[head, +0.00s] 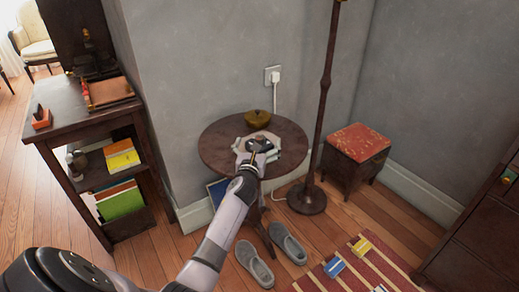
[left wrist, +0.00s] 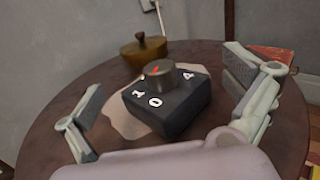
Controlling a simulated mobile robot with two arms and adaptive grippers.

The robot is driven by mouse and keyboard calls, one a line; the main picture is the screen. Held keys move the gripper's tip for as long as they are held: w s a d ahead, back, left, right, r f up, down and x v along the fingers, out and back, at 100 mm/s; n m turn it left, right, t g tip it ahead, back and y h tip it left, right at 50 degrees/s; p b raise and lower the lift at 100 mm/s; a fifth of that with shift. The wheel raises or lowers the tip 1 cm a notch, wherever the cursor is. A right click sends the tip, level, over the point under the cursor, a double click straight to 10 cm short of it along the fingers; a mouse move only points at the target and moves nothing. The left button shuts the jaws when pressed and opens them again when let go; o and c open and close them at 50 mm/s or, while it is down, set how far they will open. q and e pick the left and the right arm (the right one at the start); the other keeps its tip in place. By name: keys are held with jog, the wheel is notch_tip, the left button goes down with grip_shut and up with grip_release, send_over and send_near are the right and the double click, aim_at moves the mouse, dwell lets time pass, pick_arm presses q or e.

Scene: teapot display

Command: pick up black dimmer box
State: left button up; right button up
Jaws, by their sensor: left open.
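The black dimmer box (left wrist: 170,110) sits on a pale cloth (left wrist: 122,118) on the round dark wooden table (left wrist: 60,110). It has a round knob on top and white numerals. My left gripper (left wrist: 165,112) is open, with one finger to each side of the box and apart from it. In the head view my left gripper (head: 258,150) reaches over the table (head: 215,150) and hides much of the box. My right gripper is not in view.
A brass pot (head: 257,118) stands behind the box on the table. A lamp pole (head: 325,90) rises to the right, beside a red-topped stool (head: 357,143). A wooden shelf (head: 75,108) stands at left. Grey slippers (head: 287,243) lie on the floor in front.

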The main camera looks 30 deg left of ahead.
pick_arm(q)
jog(key=shift+c, duration=0.4)
jog(key=c, duration=2.2)
grip_shut()
jog(key=shift+r, duration=0.15)
jog(key=shift+r, duration=0.15)
jog(key=shift+r+p, duration=0.25)
jog(key=shift+p, duration=0.15)
notch_tip(320, 180, up, 4)
jog(key=shift+r+p, duration=0.2)
jog(key=shift+p, duration=1)
jog(key=shift+r+p, duration=1)
jog(key=shift+r, duration=1.3)
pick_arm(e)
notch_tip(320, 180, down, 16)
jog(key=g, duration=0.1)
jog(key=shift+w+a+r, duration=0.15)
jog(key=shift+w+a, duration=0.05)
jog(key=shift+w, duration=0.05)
